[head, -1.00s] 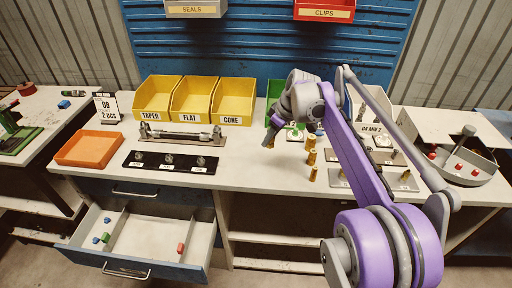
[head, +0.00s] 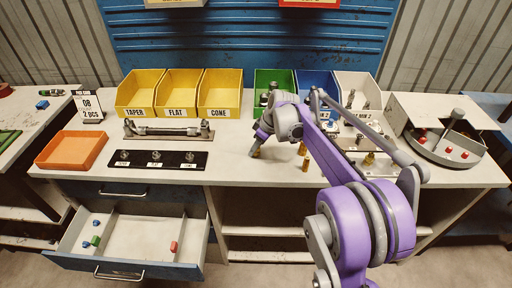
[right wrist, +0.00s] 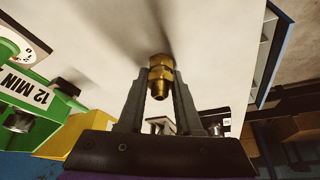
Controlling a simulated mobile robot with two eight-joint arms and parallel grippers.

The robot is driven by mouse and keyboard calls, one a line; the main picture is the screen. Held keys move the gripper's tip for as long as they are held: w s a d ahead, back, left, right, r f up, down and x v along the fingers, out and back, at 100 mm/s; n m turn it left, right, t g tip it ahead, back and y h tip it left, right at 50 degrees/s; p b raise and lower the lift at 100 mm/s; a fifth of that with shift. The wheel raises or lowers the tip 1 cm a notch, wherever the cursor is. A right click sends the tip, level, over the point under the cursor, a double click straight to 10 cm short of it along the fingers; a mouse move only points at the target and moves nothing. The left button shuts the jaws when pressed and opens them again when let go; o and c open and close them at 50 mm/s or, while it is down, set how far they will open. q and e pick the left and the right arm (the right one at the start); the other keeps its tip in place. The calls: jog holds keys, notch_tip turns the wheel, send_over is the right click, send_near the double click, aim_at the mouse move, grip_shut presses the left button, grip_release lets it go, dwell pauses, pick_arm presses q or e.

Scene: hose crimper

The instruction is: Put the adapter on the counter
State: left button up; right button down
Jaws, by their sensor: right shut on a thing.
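My right gripper (head: 259,140) is shut on a brass adapter (right wrist: 159,78), a hex-bodied fitting with a narrower threaded end. In the right wrist view the adapter sits between the two dark fingertips (right wrist: 159,92). In the head view only the adapter's lower tip (head: 256,154) shows below the gripper, at or just above the pale counter (head: 232,170); I cannot tell if it touches. It is right of the black strip (head: 192,160) with several fittings. My left gripper is not in view.
Brass pieces stand right of the gripper, one of them near the counter's front (head: 305,166). Green (head: 262,92), blue and white bins stand behind. Yellow bins (head: 139,95) and an orange tray (head: 70,150) are left. An open drawer (head: 130,262) juts out below.

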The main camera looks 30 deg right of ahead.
jog(key=c, duration=0.6)
grip_release()
jog(key=shift+f, duration=0.1)
jog(key=p+v, duration=0.1)
jog(key=v, duration=1.1)
jog(key=s+a+f+m+h, duration=0.1)
jog(key=s+a+f+m, duration=0.3)
jog(key=s+a, duration=0.85)
jog(key=s+a+f, duration=0.2)
jog(key=s+f, duration=0.3)
jog(key=s, duration=0.1)
jog(key=s+a+f+m+t+h, duration=0.1)
jog(key=s+a+f, duration=0.2)
jog(key=s+f, duration=0.3)
jog(key=shift+s+m, duration=0.3)
jog(key=shift+s, duration=0.5)
